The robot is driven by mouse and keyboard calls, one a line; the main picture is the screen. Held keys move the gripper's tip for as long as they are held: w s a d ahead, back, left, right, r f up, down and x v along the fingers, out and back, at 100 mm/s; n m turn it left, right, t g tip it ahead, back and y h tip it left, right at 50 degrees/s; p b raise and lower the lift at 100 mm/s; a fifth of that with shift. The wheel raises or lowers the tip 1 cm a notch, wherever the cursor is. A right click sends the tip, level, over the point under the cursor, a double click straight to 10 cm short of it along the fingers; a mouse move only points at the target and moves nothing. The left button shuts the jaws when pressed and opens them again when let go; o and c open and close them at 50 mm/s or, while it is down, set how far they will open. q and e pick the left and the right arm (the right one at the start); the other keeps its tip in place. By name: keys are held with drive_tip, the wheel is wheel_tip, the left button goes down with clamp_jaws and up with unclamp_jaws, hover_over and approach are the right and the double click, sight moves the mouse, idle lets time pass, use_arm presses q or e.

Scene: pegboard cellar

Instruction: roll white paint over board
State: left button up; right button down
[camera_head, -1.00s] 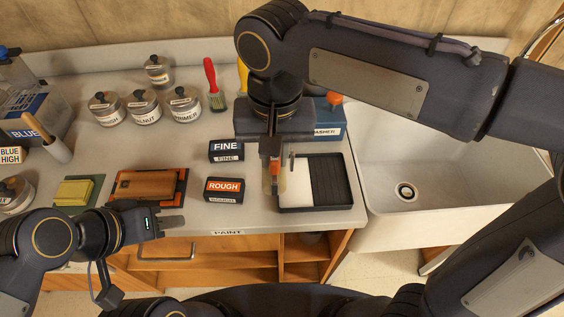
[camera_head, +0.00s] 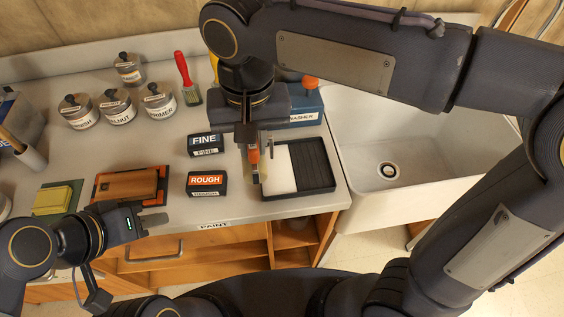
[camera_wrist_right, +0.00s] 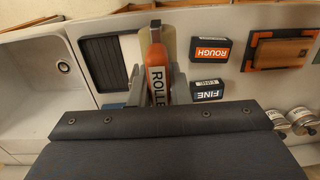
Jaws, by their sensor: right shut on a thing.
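My right gripper (camera_head: 252,140) is shut on the orange handle of the paint roller (camera_head: 253,157). The handle also shows in the right wrist view (camera_wrist_right: 157,72), with the pale roller sleeve (camera_wrist_right: 169,42) partly hidden behind it. The roller hangs at the left edge of the black paint tray (camera_head: 318,187), which has a white area on its left and dark ribs on its right. I cannot tell whether the sleeve touches anything. The brown wooden board (camera_head: 128,183) lies on an orange and black base at left. My left gripper (camera_head: 155,222) is just in front of it; its finger gap is unclear.
FINE (camera_head: 205,141) and ROUGH (camera_head: 206,181) blocks stand between board and tray. A yellow sponge (camera_head: 53,198) lies left of the board. Several lidded cans (camera_head: 117,109) and a red-handled brush (camera_head: 184,75) are behind. A white sink (camera_head: 400,130) is at right.

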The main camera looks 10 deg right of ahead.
drive_tip(key=w+d+f+m, duration=0.1)
drive_tip(key=w+f+m, duration=0.1)
drive_tip(key=f+m, duration=0.1)
drive_tip(key=w+d+f+m, duration=0.2)
drive_tip(key=w+f+m, duration=0.1)
drive_tip(key=f, duration=0.2)
drive_tip(key=w+d+f+m, duration=0.1)
drive_tip(key=w+f+m, duration=0.1)
drive_tip(key=f+m, duration=0.1)
drive_tip(key=shift+w+d+f+p, duration=0.15)
drive_tip(key=shift+d+f+p, duration=0.2)
drive_tip(key=shift+f, duration=0.35)
drive_tip(key=shift+f+b, duration=0.35)
drive_tip(key=shift+f, duration=0.1)
idle(1.5)
drive_tip(key=shift+r, duration=0.1)
wheel_tip(320, 180, up, 7)
drive_tip(key=p, duration=0.6)
